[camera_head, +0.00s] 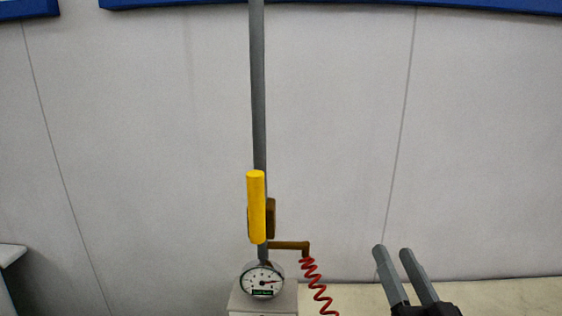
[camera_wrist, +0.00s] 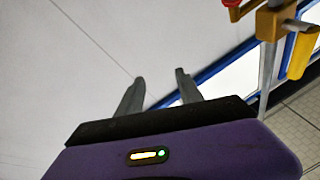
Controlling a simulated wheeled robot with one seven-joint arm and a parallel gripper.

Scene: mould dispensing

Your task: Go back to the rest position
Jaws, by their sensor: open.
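My gripper (camera_head: 395,250) shows at the lower right of the head view, its two grey fingers pointing up and apart with nothing between them. It also shows in the wrist view (camera_wrist: 160,78), open and empty, with a pale panelled wall beyond the fingers. In the head view, the gripper is to the right of a yellow handle (camera_head: 256,207) on a grey vertical pole (camera_head: 258,100) and does not touch it. The yellow handle also shows at the upper right of the wrist view (camera_wrist: 303,52).
A round pressure gauge (camera_head: 262,281) sits at the pole's foot on a pale box (camera_head: 240,302). A brown side pipe (camera_head: 290,246) carries a red coiled hose (camera_head: 318,285) between the pole and my gripper. The white wall (camera_head: 480,150) stands behind, with blue edging (camera_head: 330,4) above.

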